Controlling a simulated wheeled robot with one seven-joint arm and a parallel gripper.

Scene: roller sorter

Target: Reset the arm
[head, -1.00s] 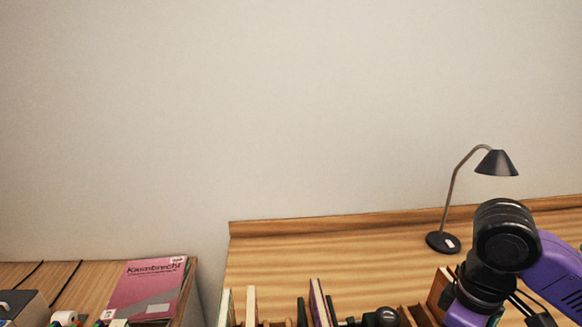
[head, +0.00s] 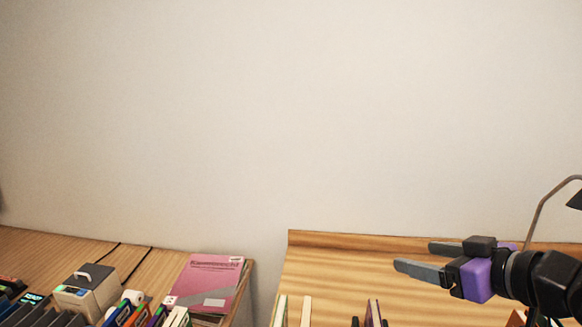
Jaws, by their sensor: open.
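My gripper (head: 415,258) shows at the right of the head view, in front of the wooden desk and its back ledge. Its two grey fingers point left and stand apart, with nothing between them. The purple and black wrist behind it runs off toward the right edge. The rest of my arm is mostly out of view or hidden.
A desk lamp (head: 545,205) stands behind my arm at the right, cut by the edge. Upright books (head: 374,312) show at the bottom. The wall above is bare.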

